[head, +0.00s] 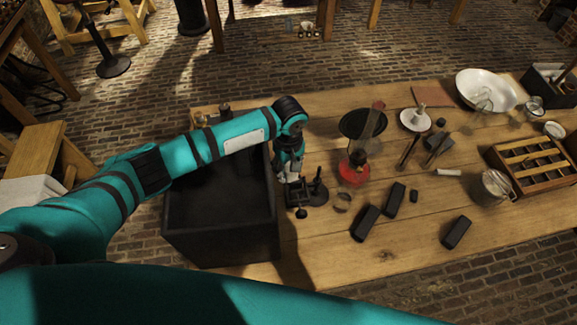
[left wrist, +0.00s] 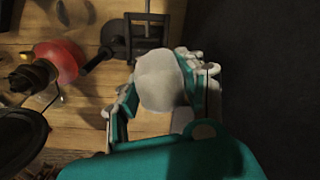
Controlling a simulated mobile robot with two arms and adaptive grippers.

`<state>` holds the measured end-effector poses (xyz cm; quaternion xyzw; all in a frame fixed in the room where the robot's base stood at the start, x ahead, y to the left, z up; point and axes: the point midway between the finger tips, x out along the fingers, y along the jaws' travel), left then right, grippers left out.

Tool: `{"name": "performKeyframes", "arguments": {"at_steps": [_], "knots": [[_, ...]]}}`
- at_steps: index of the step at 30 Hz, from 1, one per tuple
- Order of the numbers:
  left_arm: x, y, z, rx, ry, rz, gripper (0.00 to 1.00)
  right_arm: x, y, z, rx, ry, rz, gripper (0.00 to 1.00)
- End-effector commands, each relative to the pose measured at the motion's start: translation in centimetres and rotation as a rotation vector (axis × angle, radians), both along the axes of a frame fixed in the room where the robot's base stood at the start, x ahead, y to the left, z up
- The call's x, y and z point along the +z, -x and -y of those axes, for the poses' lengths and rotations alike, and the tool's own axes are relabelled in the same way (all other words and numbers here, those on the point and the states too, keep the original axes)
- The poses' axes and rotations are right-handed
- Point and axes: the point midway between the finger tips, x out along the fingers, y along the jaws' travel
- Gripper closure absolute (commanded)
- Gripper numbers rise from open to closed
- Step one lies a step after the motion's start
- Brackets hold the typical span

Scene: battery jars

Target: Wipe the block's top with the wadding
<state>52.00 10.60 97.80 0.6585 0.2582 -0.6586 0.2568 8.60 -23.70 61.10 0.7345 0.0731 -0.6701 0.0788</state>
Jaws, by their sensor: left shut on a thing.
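My left gripper (head: 289,172) points down beside the right wall of the dark tank, near a small dark metal stand (head: 303,196). In the left wrist view the left gripper (left wrist: 160,88) is shut on a rounded off-white wad, the wadding (left wrist: 160,78). The stand also shows in the left wrist view (left wrist: 148,38), just beyond the wadding; I cannot tell whether they touch. Several dark oblong blocks (head: 366,223) lie on the table to the right, apart from the gripper. I cannot tell which block the task means. My right gripper is not in view.
A large dark open tank (head: 222,242) stands left of the gripper. A red glass lamp (head: 353,172) stands close on the right. A white bowl (head: 488,88) and a wooden divided rack (head: 530,165) are farther right.

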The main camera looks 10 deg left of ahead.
Motion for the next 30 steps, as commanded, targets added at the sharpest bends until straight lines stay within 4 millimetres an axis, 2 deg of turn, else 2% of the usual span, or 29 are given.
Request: {"name": "performKeyframes", "arguments": {"at_steps": [11, 30], "knots": [[-0.1, 0.0, 0.0, 0.000, 0.001, -0.001, 0.86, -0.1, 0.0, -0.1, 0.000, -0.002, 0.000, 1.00], [-1.4, 0.0, 0.0, 0.000, 0.000, -0.001, 0.86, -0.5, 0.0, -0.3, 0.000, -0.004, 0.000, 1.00]]}}
